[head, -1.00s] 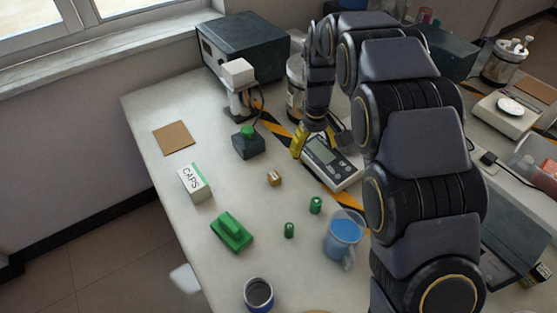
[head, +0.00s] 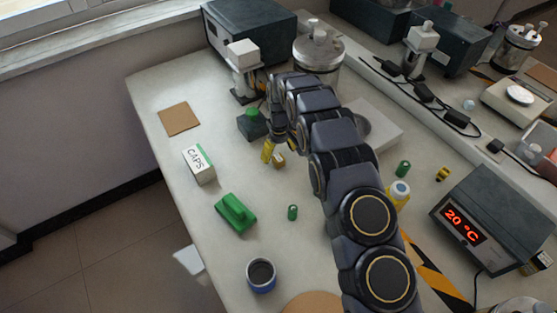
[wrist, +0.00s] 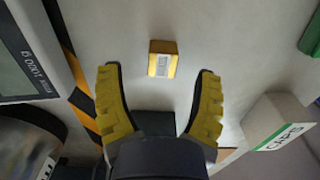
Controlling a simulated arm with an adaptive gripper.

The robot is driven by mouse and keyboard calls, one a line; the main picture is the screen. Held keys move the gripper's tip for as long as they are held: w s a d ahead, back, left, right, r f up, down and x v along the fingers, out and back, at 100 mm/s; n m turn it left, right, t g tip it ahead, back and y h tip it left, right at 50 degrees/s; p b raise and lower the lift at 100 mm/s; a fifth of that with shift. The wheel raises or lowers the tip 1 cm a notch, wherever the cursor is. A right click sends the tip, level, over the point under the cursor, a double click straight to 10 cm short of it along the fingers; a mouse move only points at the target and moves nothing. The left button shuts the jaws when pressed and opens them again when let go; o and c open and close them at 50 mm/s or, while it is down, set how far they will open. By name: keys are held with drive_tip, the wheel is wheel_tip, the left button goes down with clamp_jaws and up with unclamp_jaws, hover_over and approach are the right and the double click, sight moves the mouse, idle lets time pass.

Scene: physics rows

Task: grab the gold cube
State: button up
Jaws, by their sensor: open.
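The gold cube (head: 279,160) is a small yellow block on the pale bench. The wrist view shows it (wrist: 162,62) with a light label on its upper face. My gripper (head: 279,150) is open, with its yellow fingers close to the cube and partly hiding it in the head view. In the wrist view the gripper (wrist: 160,74) has one finger to each side, and the cube lies around the line between the fingertips with clear space on both sides. It is not held. The height of the fingertips above the bench is hard to tell.
A dark box with a green button (head: 253,125) stands close by.

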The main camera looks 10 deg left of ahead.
sight(279, 158)
wheel_tip(279, 158, down, 3)
drive_tip(key=shift+s+f, duration=0.15)
clamp_jaws()
idle(0.4)
